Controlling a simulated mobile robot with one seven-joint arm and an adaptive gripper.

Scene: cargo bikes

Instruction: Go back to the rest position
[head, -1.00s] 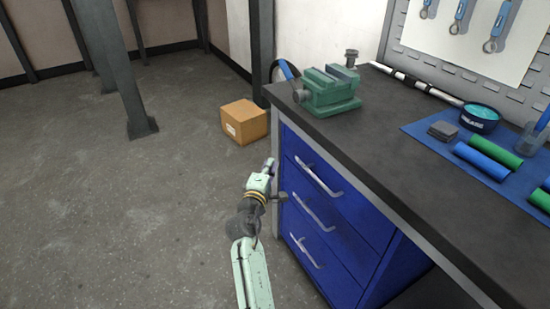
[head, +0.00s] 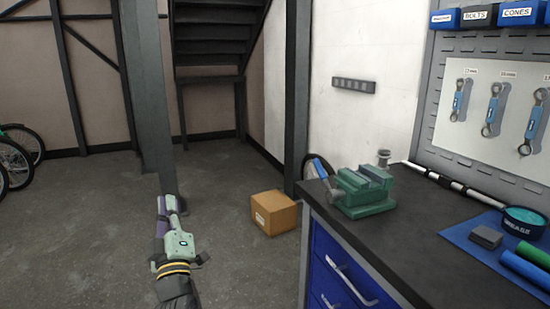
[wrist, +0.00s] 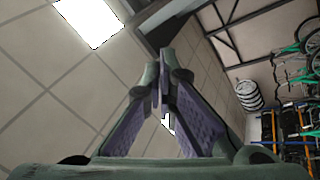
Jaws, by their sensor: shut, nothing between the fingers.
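My gripper (head: 172,204) is at the lower left of centre in the head view, raised and pointing up, in the open space left of the workbench. It is pale green with purple inner finger pads. In the wrist view its fingers (wrist: 162,75) meet at their tips with nothing between them. Beyond them are ceiling panels and a bright ceiling light (wrist: 90,20).
A workbench (head: 420,240) with blue drawers stands at the right, with a green vise (head: 362,192) on its corner. A cardboard box (head: 274,212) lies on the floor near a dark post (head: 296,90). A thicker pillar (head: 148,90) rises at left.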

